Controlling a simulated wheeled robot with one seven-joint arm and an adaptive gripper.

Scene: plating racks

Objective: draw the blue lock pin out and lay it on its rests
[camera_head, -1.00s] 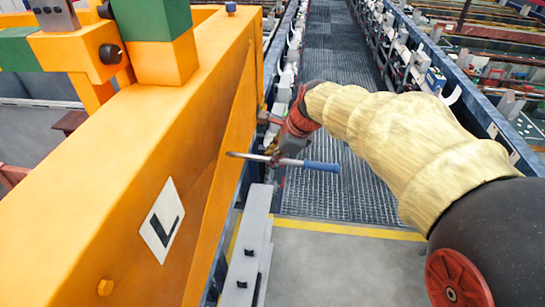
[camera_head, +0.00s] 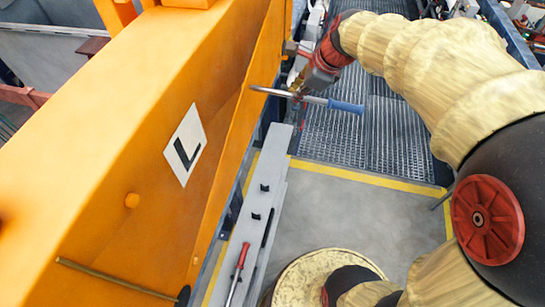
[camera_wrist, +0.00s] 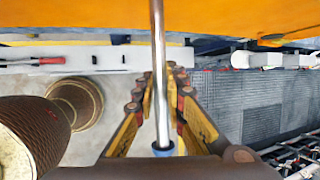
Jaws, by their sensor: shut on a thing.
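The lock pin is a silver rod (camera_head: 270,91) with a blue handle (camera_head: 346,106). It lies roughly level across the lower side of the orange beam (camera_head: 215,75). Its left end meets the beam's face in the picture; I cannot tell whether the tip is still inside. My gripper (camera_head: 301,95) is shut on the rod between the beam and the handle. In the wrist view the rod (camera_wrist: 158,45) runs between my fingers toward the beam, with the blue end (camera_wrist: 163,150) at the bottom. A grey ledge (camera_head: 274,150) with small black upright rests (camera_head: 255,215) lies below the pin.
A red-handled tool (camera_head: 240,260) lies on the near part of the ledge. A grated walkway (camera_head: 350,135) runs ahead, and open grey floor (camera_head: 335,215) lies right of the ledge. The beam bears an "L" plate (camera_head: 185,146) and closes off the left.

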